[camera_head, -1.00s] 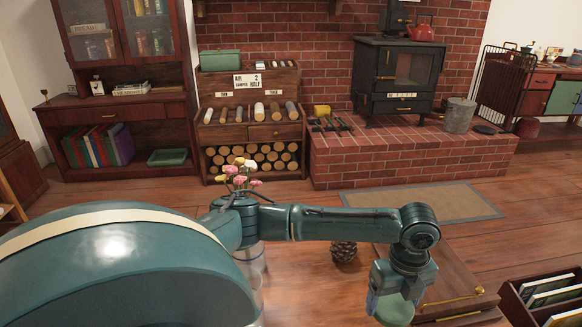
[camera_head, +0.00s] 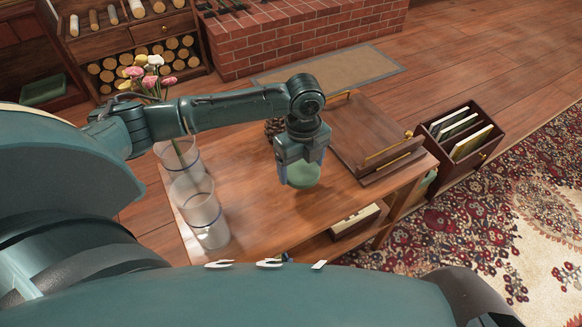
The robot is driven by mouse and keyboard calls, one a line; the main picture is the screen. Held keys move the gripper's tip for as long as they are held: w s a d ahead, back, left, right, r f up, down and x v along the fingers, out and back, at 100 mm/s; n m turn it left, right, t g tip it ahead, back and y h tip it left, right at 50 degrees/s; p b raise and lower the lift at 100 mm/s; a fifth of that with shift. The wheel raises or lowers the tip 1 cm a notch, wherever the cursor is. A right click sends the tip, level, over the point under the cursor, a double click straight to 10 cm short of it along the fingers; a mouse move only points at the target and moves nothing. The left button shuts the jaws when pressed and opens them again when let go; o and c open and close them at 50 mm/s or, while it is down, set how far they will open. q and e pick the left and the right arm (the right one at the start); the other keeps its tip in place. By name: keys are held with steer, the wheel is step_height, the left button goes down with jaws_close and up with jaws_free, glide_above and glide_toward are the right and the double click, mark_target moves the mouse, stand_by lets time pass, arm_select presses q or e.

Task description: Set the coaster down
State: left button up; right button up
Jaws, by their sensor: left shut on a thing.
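The coaster (camera_head: 303,175) is a round green disc. My left gripper (camera_head: 300,168) is shut on it and holds it above the wooden table (camera_head: 255,225), left of the wooden box. A dark shadow shows on the tabletop below and to the right of the coaster. The gap between coaster and table is hard to judge. The gripper hides the coaster's far edge. My right gripper does not show.
A wooden box with brass handles (camera_head: 372,130) stands on the table's right part. Glass jars (camera_head: 205,220) stand at the left, with flowers (camera_head: 152,75) beyond. A pinecone (camera_head: 273,128) is behind my left gripper. A crate of books (camera_head: 462,140) stands at the right.

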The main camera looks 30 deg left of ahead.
mark_target(301, 180)
arm_select(q)
steer(key=shift+f+b, duration=0.6)
steer(key=shift+f, duration=2.2)
steer(key=shift+f, duration=0.1)
steer(key=o, duration=1)
step_height(301, 180, up, 11)
steer(key=p, duration=0.3)
steer(key=shift+r, duration=0.6)
